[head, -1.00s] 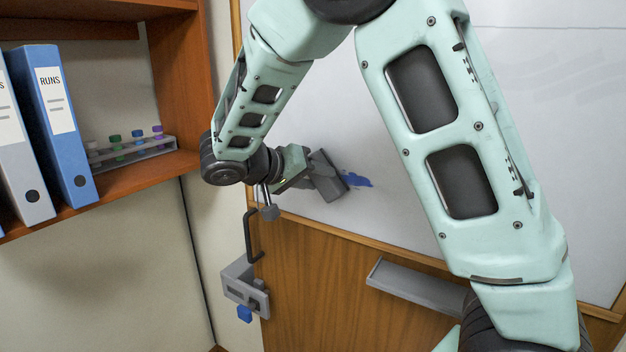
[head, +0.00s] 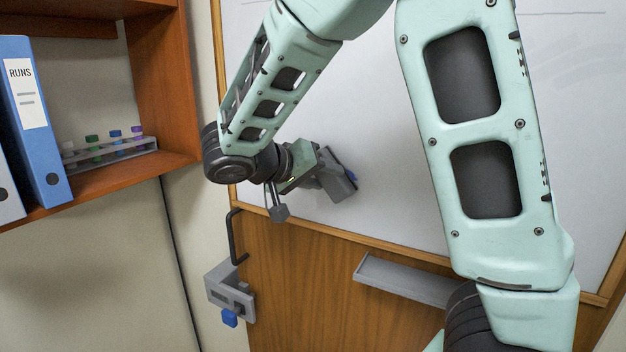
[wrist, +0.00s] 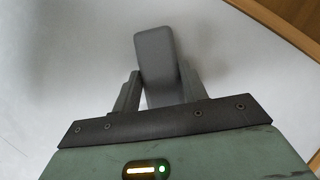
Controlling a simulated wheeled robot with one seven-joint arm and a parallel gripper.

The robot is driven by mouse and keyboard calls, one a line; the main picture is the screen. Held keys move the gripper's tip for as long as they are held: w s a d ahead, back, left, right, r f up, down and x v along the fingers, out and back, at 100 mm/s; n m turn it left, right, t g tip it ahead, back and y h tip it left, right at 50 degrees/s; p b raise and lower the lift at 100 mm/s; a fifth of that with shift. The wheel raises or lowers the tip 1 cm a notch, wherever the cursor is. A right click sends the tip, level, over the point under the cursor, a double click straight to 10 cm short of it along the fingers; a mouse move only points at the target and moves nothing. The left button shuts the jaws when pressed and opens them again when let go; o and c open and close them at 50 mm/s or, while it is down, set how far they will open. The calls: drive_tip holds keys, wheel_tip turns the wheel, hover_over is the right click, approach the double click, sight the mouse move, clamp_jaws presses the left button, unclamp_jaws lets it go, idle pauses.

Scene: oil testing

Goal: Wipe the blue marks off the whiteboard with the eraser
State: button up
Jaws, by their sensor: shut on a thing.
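My gripper (head: 315,172) is shut on the grey eraser (head: 338,183) and holds it against, or very close to, the lower left of the whiteboard (head: 400,150). In the wrist view the eraser (wrist: 155,52) sticks out between the two fingers of my gripper (wrist: 157,92). I see no blue on the part of the board in the wrist view.
The board's wooden frame (head: 400,251) runs just below the eraser. A grey tray (head: 405,281) sits under it on the wood panel. A grey clamp-like bracket (head: 230,292) is at lower left. A shelf (head: 120,178) with binders and a tube rack (head: 110,152) stands left.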

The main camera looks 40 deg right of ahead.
sight(348, 181)
drive_tip(key=shift+s+d+b, duration=0.3)
drive_tip(key=shift+s+d, duration=0.05)
drive_tip(key=shift+s, duration=0.5)
drive_tip(key=shift+s+d+b, duration=0.3)
drive_tip(key=shift+s+b, duration=0.2)
drive_tip(key=shift+s, duration=0.35)
drive_tip(key=shift+s+d+b, duration=0.3)
drive_tip(key=shift+s+b, duration=0.15)
drive_tip(key=shift+s, duration=0.4)
drive_tip(key=w+a+b, duration=0.1)
drive_tip(key=w+a, duration=0.1)
drive_tip(key=w, duration=0.5)
drive_tip(key=shift+a, duration=0.15)
drive_tip(key=w, duration=0.1)
drive_tip(key=w+a, duration=0.1)
drive_tip(key=w, duration=0.1)
drive_tip(key=shift+w+a+b, duration=0.1)
drive_tip(key=shift+a+b, duration=0.05)
drive_tip(key=shift+b, duration=0.15)
drive_tip(key=s+a, duration=0.2)
drive_tip(key=a, duration=0.3)
drive_tip(key=shift+a+b, duration=0.35)
drive_tip(key=shift+b, duration=0.1)
